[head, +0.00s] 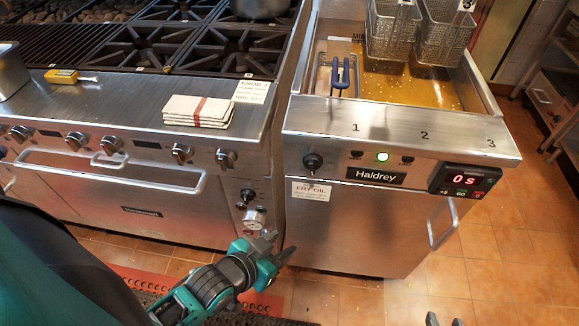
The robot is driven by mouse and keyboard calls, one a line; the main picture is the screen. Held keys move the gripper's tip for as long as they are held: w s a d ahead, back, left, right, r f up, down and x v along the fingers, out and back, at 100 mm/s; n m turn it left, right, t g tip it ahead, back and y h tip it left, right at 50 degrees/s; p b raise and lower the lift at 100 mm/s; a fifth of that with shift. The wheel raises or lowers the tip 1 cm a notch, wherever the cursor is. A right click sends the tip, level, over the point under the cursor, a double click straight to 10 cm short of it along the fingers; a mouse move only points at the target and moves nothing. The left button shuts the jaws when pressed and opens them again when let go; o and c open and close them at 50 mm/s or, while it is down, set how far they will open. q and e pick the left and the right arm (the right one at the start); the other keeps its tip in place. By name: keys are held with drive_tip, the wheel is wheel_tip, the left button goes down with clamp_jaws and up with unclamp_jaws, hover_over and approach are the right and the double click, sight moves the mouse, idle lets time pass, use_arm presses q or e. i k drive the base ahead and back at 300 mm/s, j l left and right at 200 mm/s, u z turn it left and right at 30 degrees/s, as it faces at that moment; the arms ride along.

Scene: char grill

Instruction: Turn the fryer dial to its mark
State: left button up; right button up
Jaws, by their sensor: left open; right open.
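The fryer (340,235) stands right of centre, with a "Haldrey" plate on its front. Its black dial (313,161) sits at the left end of the slanted front panel, above a white "FRY OIL" label (311,191). The dial's mark is too small to make out. My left gripper (279,244) is open and empty, low in front of the gap between range and fryer, below and left of the dial and apart from it. The fingertips of my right gripper (444,321) show at the bottom edge, open and empty; the rest is out of frame.
The range (130,110) with several knobs fills the left. A black knob (248,195) and a gauge (255,219) are near my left gripper. A timer (465,180) reading "0 s" and a door handle (443,225) are on the fryer's right. Folded cloths (198,111) lie on the range ledge.

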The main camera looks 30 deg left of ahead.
sight(312, 162)
drive_tip(key=k+j, duration=0.1)
drive_tip(key=j, duration=0.45)
drive_tip(key=k+j, duration=0.1)
drive_tip(key=j, duration=1.05)
drive_tip(key=k, duration=0.05)
